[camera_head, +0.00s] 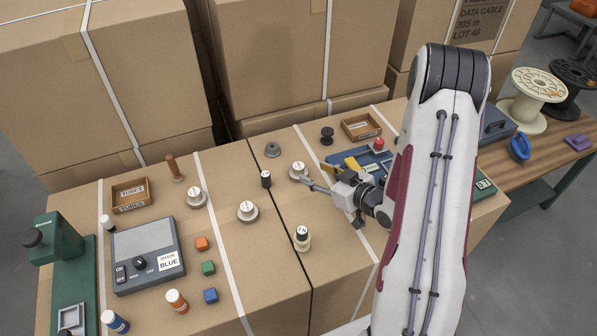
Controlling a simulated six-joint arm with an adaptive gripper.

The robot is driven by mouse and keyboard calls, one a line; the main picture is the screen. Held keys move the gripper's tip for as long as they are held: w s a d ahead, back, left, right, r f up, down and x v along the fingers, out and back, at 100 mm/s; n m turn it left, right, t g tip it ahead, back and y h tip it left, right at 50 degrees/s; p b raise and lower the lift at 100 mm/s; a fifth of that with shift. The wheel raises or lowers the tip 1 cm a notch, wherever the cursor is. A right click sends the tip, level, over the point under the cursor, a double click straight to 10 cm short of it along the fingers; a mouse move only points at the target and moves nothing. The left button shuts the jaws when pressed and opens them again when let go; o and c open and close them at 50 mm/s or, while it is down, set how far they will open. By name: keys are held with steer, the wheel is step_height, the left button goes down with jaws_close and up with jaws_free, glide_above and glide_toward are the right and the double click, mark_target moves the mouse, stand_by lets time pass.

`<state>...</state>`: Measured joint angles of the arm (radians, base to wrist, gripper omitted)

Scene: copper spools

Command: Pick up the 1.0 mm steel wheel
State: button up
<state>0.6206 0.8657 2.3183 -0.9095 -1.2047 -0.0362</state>
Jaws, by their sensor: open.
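Several silver-grey wheels with pale round tops stand on the cardboard boxes: one by the strap at left (195,197), one near the middle (248,212) and one farther back (298,170). Their small labels are too tiny to read, so I cannot tell which is the 1.0 mm steel wheel. My gripper (317,186) is open and points left, with its fingertips close beside the back wheel. I cannot tell whether they touch it. Nothing shows between the fingers.
A grey scale (147,255) and coloured blocks lie at left. A blue tray (372,157) is behind my gripper.

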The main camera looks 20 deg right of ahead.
mark_target(302, 169)
steer(key=shift+x, duration=1.25)
steer(key=shift+w+a+f, duration=0.25)
steer(key=shift+w+a, duration=0.2)
steer(key=shift+w, duration=0.15)
steer(key=shift+a+x, duration=0.2)
steer(key=shift+x, duration=1.65)
steer(key=shift+r, duration=0.1)
jaws_close()
